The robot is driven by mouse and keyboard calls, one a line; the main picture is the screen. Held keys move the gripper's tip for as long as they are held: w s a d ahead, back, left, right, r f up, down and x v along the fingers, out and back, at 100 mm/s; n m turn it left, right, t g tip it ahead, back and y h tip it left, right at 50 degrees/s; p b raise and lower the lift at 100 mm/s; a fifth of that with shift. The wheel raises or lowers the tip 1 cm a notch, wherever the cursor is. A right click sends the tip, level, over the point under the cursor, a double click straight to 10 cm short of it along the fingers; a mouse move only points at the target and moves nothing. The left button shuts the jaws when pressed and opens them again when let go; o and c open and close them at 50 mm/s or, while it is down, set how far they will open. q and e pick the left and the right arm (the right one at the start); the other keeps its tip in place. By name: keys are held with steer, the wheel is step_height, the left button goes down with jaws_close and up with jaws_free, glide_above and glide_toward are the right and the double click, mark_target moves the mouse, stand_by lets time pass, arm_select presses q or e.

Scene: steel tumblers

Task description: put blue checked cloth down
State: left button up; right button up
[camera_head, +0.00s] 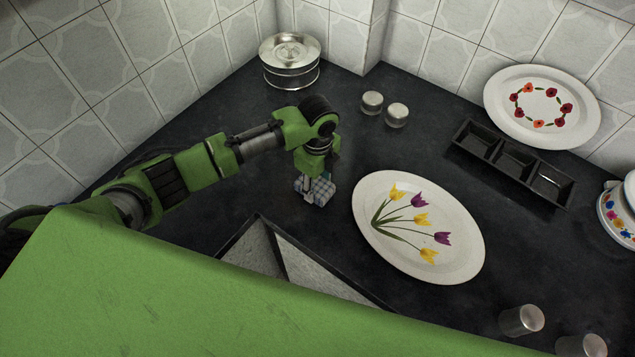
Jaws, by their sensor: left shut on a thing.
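The blue checked cloth (323,190) is a small folded bundle in the middle of the head view, just left of the oval tulip plate. My left gripper (311,189) points down and is shut on the cloth. The cloth is at or just above the dark counter; I cannot tell whether it touches. The gripper's wrist partly hides the fingers from above. My right gripper is not in view.
The oval tulip plate (460,255) lies right of the cloth. Steel tumblers (397,115) stand behind and at front right (521,320). A round steel tin (290,75), a black three-part tray (481,145) and a poppy plate (590,120) stand farther back. A sink edge (240,237) is in front.

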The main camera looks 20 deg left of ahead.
mark_target(318, 186)
arm_select(q)
steer(key=shift+f, duration=0.1)
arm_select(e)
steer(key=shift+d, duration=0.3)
arm_select(q)
steer(key=o, duration=1.1)
steer(key=shift+c, duration=0.2)
step_height(318, 186, up, 12)
steer(key=b, duration=0.1)
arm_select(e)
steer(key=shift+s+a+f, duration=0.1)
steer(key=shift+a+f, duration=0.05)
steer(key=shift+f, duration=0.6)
